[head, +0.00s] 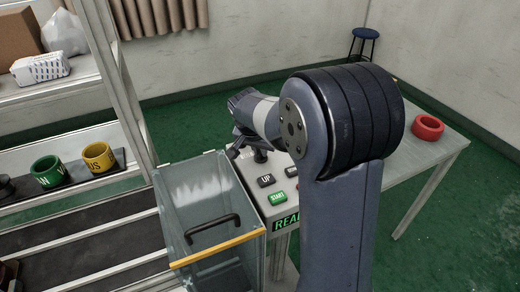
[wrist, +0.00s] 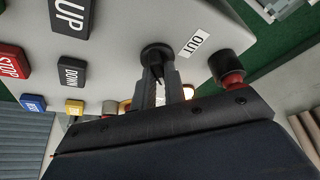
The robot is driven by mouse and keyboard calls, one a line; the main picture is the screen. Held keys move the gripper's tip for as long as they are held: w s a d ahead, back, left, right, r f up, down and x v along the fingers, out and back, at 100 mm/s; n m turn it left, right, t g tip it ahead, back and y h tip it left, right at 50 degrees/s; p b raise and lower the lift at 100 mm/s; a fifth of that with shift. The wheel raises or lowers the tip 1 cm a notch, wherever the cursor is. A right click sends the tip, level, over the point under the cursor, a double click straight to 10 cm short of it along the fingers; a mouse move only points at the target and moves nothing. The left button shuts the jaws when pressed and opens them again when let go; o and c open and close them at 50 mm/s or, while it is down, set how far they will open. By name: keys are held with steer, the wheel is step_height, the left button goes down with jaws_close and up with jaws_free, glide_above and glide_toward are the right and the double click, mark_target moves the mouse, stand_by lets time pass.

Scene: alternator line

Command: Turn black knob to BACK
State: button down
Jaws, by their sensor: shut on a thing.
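The black knob (wrist: 156,50) is on the pale control panel (wrist: 118,70), beside a white label reading OUT (wrist: 194,43). My gripper (wrist: 160,76) is shut on the knob in the wrist view, with its fingers covering much of it. In the head view my gripper (head: 244,146) reaches down to the panel from the right, and the knob (head: 261,157) shows just below it. No BACK label is visible, and I cannot tell which way the knob points.
The wrist view shows UP (wrist: 70,15), DOWN (wrist: 72,72) and red STOP (wrist: 12,62) buttons, and a black-and-red knob (wrist: 228,67). In the head view a clear guard box (head: 208,205) adjoins the panel. A red ring (head: 427,127) lies on the table behind my arm.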

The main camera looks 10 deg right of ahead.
steer(key=c, duration=1.5)
jaws_free()
steer(key=shift+o, duration=0.2)
steer(key=v, duration=1)
steer(key=shift+r, duration=0.4)
steer(key=shift+s, duration=0.1)
steer(key=x, duration=1)
steer(key=shift+f, duration=0.4)
steer(key=shift+n, duration=0.3)
